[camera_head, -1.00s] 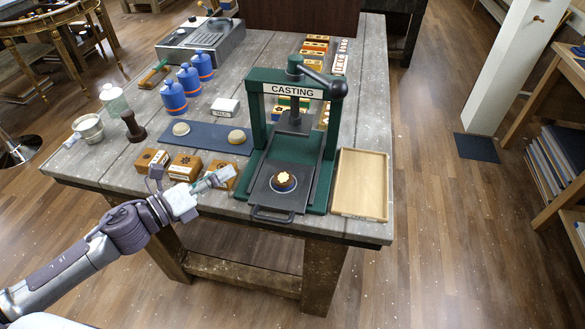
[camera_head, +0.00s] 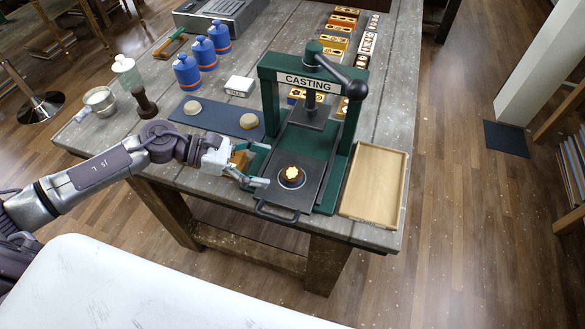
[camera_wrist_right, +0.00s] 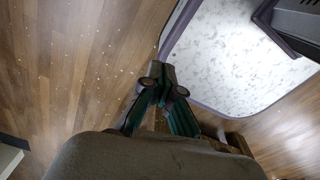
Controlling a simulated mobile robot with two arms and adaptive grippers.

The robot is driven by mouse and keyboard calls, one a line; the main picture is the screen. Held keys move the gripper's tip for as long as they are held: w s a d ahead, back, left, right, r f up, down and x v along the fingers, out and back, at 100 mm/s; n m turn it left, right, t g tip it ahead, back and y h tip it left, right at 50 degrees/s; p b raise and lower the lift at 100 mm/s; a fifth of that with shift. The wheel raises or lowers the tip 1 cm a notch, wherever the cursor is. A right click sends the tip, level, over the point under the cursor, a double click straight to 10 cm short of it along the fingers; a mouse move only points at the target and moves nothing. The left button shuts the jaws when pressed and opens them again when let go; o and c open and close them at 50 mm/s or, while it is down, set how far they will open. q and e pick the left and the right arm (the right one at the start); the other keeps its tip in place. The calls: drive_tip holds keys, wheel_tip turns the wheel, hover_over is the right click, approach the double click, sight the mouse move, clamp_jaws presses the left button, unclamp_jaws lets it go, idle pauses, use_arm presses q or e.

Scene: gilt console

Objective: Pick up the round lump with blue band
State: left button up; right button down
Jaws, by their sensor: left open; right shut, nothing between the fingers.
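Two pale round lumps lie on the dark blue mat (camera_head: 218,116), a left one (camera_head: 192,108) and a right one (camera_head: 248,121). I cannot make out a blue band on either. My left gripper (camera_head: 265,166) is open at the table's front edge, left of that piece and in front of the mat. My right gripper (camera_wrist_right: 160,80) is shut and empty, above the floor in the right wrist view.
Blue bottles (camera_head: 187,72), a dark stamp (camera_head: 146,101) and a metal cup (camera_head: 100,100) stand at the left. An empty wooden tray (camera_head: 374,182) lies right of the press.

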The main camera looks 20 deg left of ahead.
sight(290, 173)
use_arm(q)
drive_tip(key=shift+w+d+f, duration=0.15)
drive_tip(key=shift+w+d, duration=0.1)
drive_tip(key=shift+d, duration=0.3)
drive_tip(key=p+x, duration=0.3)
drive_tip(key=x, duration=0.1)
drive_tip(key=shift+s+d+f, duration=0.1)
drive_tip(key=shift+d+f, duration=0.05)
drive_tip(key=shift+d, duration=0.05)
drive_tip(key=shift+d+f, duration=0.2)
drive_tip(key=shift+f, duration=0.1)
use_arm(e)
drive_tip(key=r, duration=0.1)
drive_tip(key=w+r, duration=0.2)
drive_tip(key=shift+r, duration=0.3)
use_arm(q)
drive_tip(key=shift+a, duration=0.1)
drive_tip(key=c, duration=1.2)
use_arm(e)
drive_tip(key=shift+s+a, duration=0.25)
